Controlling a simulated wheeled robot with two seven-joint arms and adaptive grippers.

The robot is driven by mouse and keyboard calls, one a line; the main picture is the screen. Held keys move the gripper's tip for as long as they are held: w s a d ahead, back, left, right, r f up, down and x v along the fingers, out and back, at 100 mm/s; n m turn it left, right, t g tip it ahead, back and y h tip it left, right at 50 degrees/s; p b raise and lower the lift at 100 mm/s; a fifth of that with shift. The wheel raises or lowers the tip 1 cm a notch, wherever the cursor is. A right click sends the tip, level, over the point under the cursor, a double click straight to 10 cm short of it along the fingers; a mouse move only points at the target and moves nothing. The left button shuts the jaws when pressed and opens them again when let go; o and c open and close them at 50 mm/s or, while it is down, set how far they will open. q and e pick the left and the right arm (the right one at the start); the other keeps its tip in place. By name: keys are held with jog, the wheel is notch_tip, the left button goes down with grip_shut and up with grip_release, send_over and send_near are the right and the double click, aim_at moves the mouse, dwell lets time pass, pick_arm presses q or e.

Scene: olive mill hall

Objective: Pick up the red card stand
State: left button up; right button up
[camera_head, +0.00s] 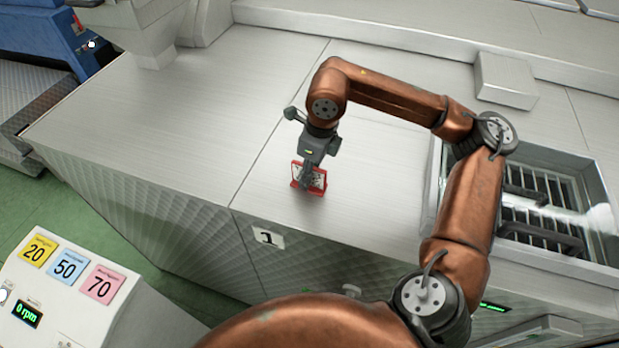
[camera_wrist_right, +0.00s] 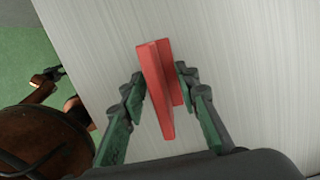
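The red card stand (camera_head: 318,183) stands on the metal worktop (camera_head: 375,200), close to its front edge. My right gripper (camera_head: 306,178) points down at it and covers part of its card side. In the right wrist view the red stand (camera_wrist_right: 157,90) is between the two fingertips of the right gripper (camera_wrist_right: 161,77). The fingers look parted, with narrow gaps beside the stand; firm contact does not show. In that view a small dark end on a copper link (camera_wrist_right: 48,78) at the far left may be my left gripper; its fingers are too small to read.
A recessed bay with a grating (camera_head: 540,200) is in the worktop at the right, beyond my right arm. A pale block (camera_head: 505,80) lies at the back right. A control panel (camera_head: 65,290) stands at the lower left. The worktop left of the stand is clear.

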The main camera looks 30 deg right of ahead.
jog(key=shift+f, duration=0.1)
jog(key=shift+c, duration=0.3)
grip_shut()
dwell(0.4)
